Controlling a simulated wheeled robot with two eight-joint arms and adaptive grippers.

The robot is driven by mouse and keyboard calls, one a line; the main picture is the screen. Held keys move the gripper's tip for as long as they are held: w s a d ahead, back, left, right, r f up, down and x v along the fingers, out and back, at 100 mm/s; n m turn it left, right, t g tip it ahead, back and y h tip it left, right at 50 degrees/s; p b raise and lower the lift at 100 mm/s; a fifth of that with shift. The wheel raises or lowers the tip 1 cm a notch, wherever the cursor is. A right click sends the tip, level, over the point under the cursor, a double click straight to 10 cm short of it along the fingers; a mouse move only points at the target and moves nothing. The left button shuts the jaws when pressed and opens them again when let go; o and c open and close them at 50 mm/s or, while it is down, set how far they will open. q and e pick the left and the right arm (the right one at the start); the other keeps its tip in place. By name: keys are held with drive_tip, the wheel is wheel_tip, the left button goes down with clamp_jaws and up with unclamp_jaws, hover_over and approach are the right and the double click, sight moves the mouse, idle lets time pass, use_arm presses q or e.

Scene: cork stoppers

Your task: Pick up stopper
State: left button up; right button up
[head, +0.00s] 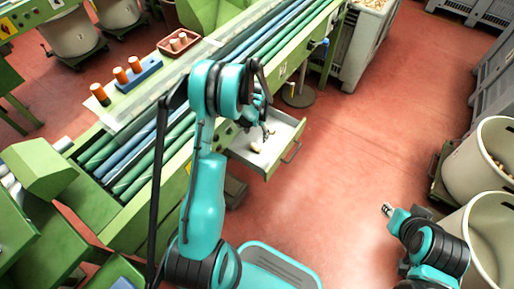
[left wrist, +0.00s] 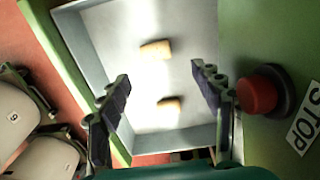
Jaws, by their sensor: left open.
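Two pale cork stoppers lie apart in an open grey drawer (left wrist: 95,40). In the left wrist view, one stopper (left wrist: 156,49) is farther up and the other stopper (left wrist: 171,104) is nearer my gripper. The drawer (head: 284,158) also shows in the head view, with one stopper (head: 256,147) clear on its floor. My left gripper (left wrist: 160,78) is open and empty above the drawer, its fingers spread on either side of the stoppers. My left arm partly hides the drawer in the head view. My right gripper (head: 388,210) is over the floor at the right, away from the drawer.
A red stop button (left wrist: 257,94) sits on the green machine panel beside the drawer. Large bins (head: 490,232) stand at right; the red floor between is clear.

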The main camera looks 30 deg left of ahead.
sight(258, 144)
use_arm(q)
wheel_tip(258, 144, down, 3)
drive_tip(key=shift+r+b, duration=0.1)
drive_tip(key=shift+b, duration=0.5)
drive_tip(key=f+b, duration=0.2)
drive_tip(key=f, duration=0.3)
drive_tip(key=shift+w+d+b, duration=0.25)
drive_tip(key=shift+b, duration=0.15)
drive_tip(key=c, duration=0.8)
drive_tip(key=shift+c, duration=0.2)
